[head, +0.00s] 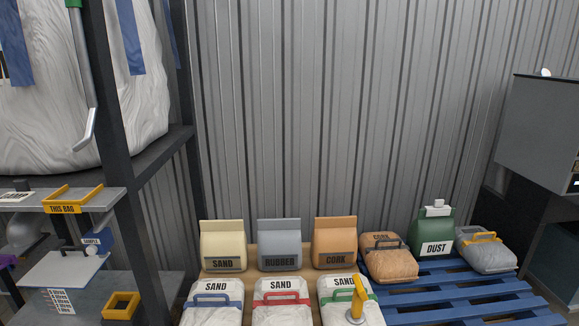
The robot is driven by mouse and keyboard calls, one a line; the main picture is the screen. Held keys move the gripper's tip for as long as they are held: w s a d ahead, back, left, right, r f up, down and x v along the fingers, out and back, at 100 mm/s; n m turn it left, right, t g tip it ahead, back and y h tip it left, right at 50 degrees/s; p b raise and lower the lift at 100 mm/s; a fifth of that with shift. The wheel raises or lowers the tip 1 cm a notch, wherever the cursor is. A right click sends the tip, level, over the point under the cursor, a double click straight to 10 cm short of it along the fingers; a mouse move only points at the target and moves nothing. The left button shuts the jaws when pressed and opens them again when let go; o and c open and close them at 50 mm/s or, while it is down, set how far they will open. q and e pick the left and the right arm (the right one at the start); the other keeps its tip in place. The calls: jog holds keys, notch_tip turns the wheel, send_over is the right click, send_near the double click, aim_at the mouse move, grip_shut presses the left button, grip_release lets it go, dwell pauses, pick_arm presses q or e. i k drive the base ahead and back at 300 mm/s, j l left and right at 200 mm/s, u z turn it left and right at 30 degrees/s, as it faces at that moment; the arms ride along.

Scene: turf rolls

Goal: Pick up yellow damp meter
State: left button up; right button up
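A yellow upright tool with a round silver foot, which looks like the damp meter (358,297), stands at the bottom centre-right in the head view. It is on or just in front of the white sand bag with a green handle (335,289); I cannot tell whether it touches the bag. Its lower end is close to the bottom edge of the picture. Neither of my grippers shows in this view.
More white sand bags (283,312) are beside it, with sand, rubber and cork bags (335,243) behind. A blue pallet (460,290) with several bags is at right. A dark shelf (150,290) stands at left, holding a yellow holder (122,306). A corrugated wall (340,110) closes the back.

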aim_at(355, 316)
jog(key=i+l+u, duration=0.2)
jog(key=l+u, duration=0.15)
jog(key=l, duration=0.65)
jog(key=i+l+u, duration=0.1)
jog(key=l+u, duration=0.25)
jog(key=l, duration=0.7)
jog(key=l+u, duration=0.35)
jog(key=l, duration=0.7)
